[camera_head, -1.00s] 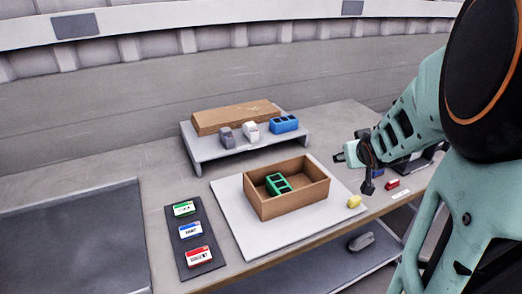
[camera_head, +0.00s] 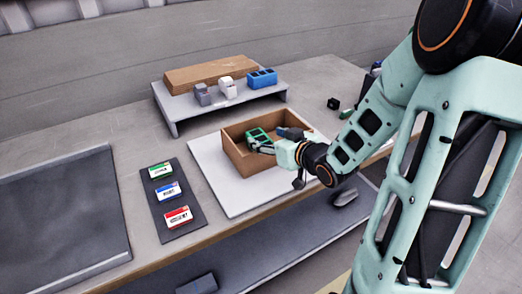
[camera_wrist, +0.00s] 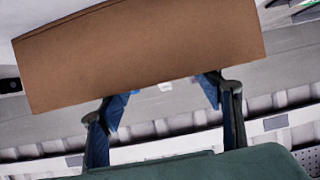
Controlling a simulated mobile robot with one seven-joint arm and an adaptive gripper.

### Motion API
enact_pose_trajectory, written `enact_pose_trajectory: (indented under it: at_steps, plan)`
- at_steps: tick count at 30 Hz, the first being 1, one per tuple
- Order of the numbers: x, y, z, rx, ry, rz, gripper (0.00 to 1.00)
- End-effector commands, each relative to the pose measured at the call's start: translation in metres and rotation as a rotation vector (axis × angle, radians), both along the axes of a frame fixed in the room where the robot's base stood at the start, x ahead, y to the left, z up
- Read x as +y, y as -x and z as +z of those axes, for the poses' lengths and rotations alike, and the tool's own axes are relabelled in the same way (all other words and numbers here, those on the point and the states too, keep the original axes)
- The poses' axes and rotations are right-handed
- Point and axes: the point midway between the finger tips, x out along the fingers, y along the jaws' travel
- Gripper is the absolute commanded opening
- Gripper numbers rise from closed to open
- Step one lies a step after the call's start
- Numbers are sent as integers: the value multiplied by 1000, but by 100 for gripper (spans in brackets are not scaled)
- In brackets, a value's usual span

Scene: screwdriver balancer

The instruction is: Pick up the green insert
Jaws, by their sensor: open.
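The green insert (camera_head: 258,136) sits inside the open brown box (camera_head: 262,167), towards its far left side. The box stands on a white board (camera_head: 222,189) on the bench. My gripper (camera_head: 273,142) is open at the box's right part, close to the insert in the head view. I cannot tell whether it touches the insert. In the wrist view, the blue-tipped fingers of my gripper (camera_wrist: 166,90) are spread apart, with a plain brown panel (camera_wrist: 140,50) across the view beyond them. The green insert does not show there.
A grey raised shelf (camera_head: 185,116) behind holds a long brown carton (camera_head: 210,76), a blue insert (camera_head: 262,78) and small grey and white pieces. A dark strip with green, blue and red labelled cards (camera_head: 168,191) lies left. A small black item (camera_head: 333,103) is at right.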

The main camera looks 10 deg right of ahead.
Motion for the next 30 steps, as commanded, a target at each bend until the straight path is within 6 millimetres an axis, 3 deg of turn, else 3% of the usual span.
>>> enact_pose_trajectory:
  at_steps: [8, 18, 26, 30]
  plan:
    - [7, -21, -9, -1, -1, 1, 60]
    - [21, -64, -27, 0, 0, 0, 60]
    - [21, -66, -27, 0, 1, -2, 60]
    - [21, -66, -27, 0, 1, -2, 47]
